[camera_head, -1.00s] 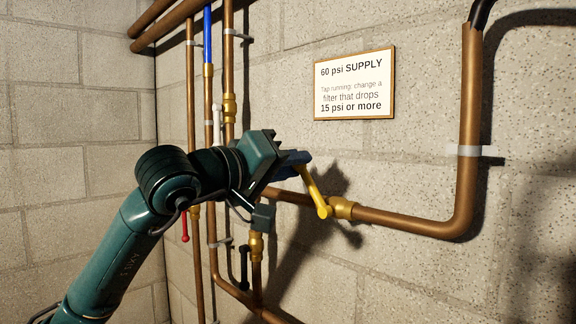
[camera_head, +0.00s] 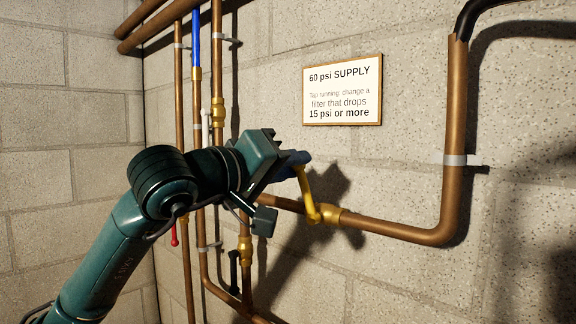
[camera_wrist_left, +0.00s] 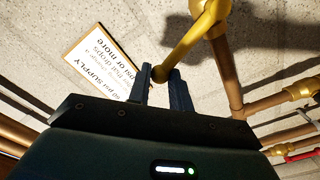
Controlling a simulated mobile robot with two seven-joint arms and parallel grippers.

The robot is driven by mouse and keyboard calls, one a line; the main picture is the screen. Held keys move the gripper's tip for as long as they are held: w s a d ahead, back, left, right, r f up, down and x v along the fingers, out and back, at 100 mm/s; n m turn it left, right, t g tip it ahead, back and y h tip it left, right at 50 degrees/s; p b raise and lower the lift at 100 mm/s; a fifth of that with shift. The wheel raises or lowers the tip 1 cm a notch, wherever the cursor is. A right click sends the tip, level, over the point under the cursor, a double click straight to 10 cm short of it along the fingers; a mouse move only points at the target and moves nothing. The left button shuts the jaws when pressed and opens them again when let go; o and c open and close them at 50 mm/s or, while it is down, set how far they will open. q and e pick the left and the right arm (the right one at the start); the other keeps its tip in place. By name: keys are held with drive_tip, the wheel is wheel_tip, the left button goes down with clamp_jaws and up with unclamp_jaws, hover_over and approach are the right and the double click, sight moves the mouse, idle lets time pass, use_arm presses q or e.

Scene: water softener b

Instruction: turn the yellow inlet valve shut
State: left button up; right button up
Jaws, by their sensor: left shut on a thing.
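The yellow inlet valve lever (camera_head: 307,192) sits on a brass fitting (camera_head: 328,214) in a copper pipe run on the wall. It slants from the fitting up and slightly left. My left gripper (camera_head: 297,161) is shut on the lever's free end, its blue-tinted fingers closed around it. In the left wrist view, the lever (camera_wrist_left: 192,45) runs from the valve down to its rounded end between my fingertips (camera_wrist_left: 162,80). My right gripper is not in view.
A framed "60 psi SUPPLY" sign (camera_head: 342,90) hangs above the valve. Copper pipes (camera_head: 453,150) run at the right and behind my arm. A red handle (camera_head: 174,235) and a black handle (camera_head: 234,272) are lower left. The wall below the valve is clear.

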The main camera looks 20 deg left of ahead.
use_arm(q)
drive_tip(key=shift+o, duration=0.2)
drive_tip(key=shift+s+d+r, duration=0.15)
drive_tip(key=shift+s+d, duration=0.05)
drive_tip(key=shift+d, duration=0.45)
drive_tip(key=shift+s+d+r, duration=0.1)
drive_tip(key=shift+s+d, duration=0.1)
drive_tip(key=shift+d, duration=0.45)
drive_tip(key=o, duration=0.8)
drive_tip(key=shift+a, duration=0.1)
drive_tip(key=shift+o, duration=0.2)
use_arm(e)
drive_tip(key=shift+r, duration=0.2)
use_arm(q)
drive_tip(key=b+v, duration=0.3)
drive_tip(key=v, duration=1)
drive_tip(key=shift+b, duration=0.4)
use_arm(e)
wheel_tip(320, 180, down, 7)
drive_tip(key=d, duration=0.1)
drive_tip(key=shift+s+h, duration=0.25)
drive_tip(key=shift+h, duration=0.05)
use_arm(q)
drive_tip(key=shift+s, duration=0.1)
